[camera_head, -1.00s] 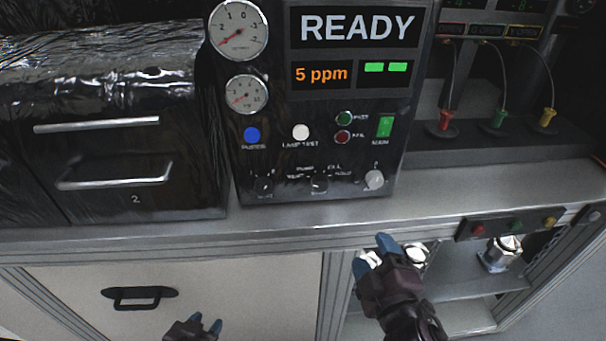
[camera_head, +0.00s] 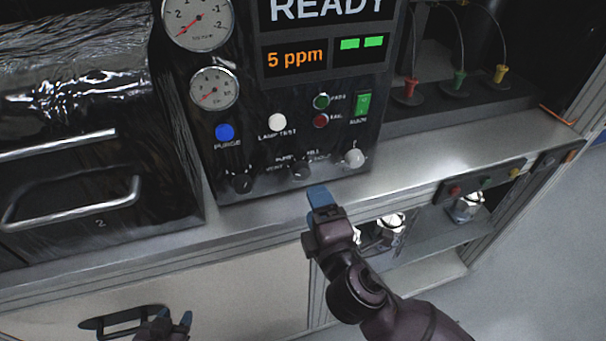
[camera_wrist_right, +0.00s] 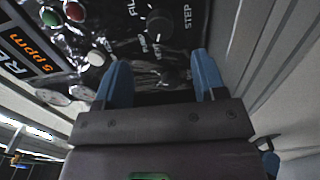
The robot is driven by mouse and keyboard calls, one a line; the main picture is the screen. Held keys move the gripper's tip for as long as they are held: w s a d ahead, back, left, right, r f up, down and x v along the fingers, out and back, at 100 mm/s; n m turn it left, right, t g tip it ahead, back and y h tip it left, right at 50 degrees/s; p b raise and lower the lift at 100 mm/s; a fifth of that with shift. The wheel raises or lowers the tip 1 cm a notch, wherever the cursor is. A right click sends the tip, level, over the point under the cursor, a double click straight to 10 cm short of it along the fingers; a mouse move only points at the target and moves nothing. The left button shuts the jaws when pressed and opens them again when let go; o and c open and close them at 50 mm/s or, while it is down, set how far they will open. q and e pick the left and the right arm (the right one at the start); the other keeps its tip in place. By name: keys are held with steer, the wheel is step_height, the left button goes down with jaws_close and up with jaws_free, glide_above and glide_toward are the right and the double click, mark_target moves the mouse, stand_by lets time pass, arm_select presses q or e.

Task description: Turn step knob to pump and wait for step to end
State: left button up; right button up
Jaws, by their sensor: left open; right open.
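The step knob (camera_head: 300,171) is the dark middle knob in the bottom row of the black control panel (camera_head: 190,100). It also shows in the right wrist view as a round dark knob (camera_wrist_right: 160,23) beside the word STEP. My right gripper (camera_head: 321,196) is open and empty, just below and in front of that knob and apart from it. In the right wrist view its blue fingers (camera_wrist_right: 163,66) are spread, with the step knob beyond them. The display (camera_head: 325,12) reads READY. My left gripper (camera_head: 170,320) is open and low at the bottom, by a drawer handle.
A dark knob (camera_head: 240,183) and a pale knob (camera_head: 354,158) flank the step knob. Above are a blue purge button (camera_head: 225,132), a white lamp test button (camera_head: 277,121) and a green switch (camera_head: 363,103). The grey bench ledge (camera_head: 420,150) is clear to the right.

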mark_target(303, 175)
steer(key=p+x, duration=0.1)
steer(key=x, duration=0.7)
steer(key=c, duration=0.9)
steer(key=shift+m, duration=0.4)
steer(key=m+b, duration=0.1)
steer(key=m, duration=0.2)
steer(key=shift+f+m, duration=0.1)
steer(key=shift+m, duration=2.4)
